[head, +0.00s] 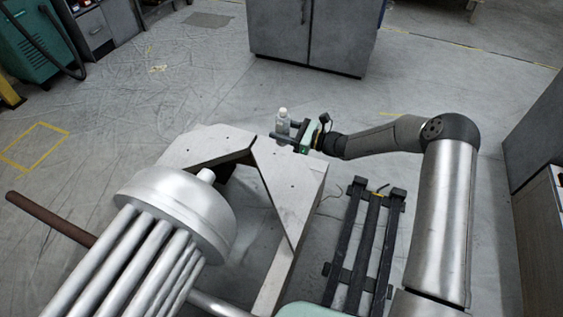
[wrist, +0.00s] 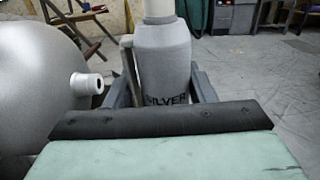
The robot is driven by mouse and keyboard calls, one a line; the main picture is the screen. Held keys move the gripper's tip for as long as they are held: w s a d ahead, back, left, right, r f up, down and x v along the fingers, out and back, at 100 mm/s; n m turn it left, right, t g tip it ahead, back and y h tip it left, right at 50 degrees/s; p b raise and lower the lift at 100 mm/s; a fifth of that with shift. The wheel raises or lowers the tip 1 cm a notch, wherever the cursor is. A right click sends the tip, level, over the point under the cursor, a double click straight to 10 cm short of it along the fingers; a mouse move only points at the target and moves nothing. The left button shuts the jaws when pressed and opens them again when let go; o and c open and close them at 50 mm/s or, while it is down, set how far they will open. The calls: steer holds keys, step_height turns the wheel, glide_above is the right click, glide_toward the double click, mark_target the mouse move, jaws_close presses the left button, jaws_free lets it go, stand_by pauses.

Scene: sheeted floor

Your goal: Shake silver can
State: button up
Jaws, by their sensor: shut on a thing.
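The silver can (head: 282,122) is a small grey can with a pale, narrower top. It looks upright, just above or at the far edge of a metal frame in the head view. In the wrist view the silver can (wrist: 163,72) fills the middle, with the letters "ILVER" readable low on its body. My gripper (head: 285,134) is shut on the can, with a finger on either side of it. In the wrist view my gripper (wrist: 166,97) hides the can's lower end. I cannot tell whether the can touches the frame.
A pale angular metal frame (head: 290,178) lies below my gripper. A large silver tube assembly (head: 175,215) stands at the lower left. A black slatted rack (head: 362,250) lies right of the frame. A grey cabinet (head: 312,35) stands at the back. Sheeted floor (head: 180,90) is free at the left.

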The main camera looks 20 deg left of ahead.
mark_target(289, 120)
steer(key=f, duration=0.2)
steer(key=shift+w+a+f, duration=0.1)
steer(key=shift+w+f, duration=0.1)
steer(key=shift+f, duration=0.15)
step_height(289, 120, up, 7)
steer(key=shift+s+r, duration=0.15)
step_height(289, 120, down, 8)
steer(key=shift+f, duration=0.25)
step_height(289, 120, up, 9)
steer(key=shift+f, duration=0.15)
step_height(289, 120, down, 8)
steer(key=shift+f, duration=0.2)
steer(key=shift+r, duration=0.25)
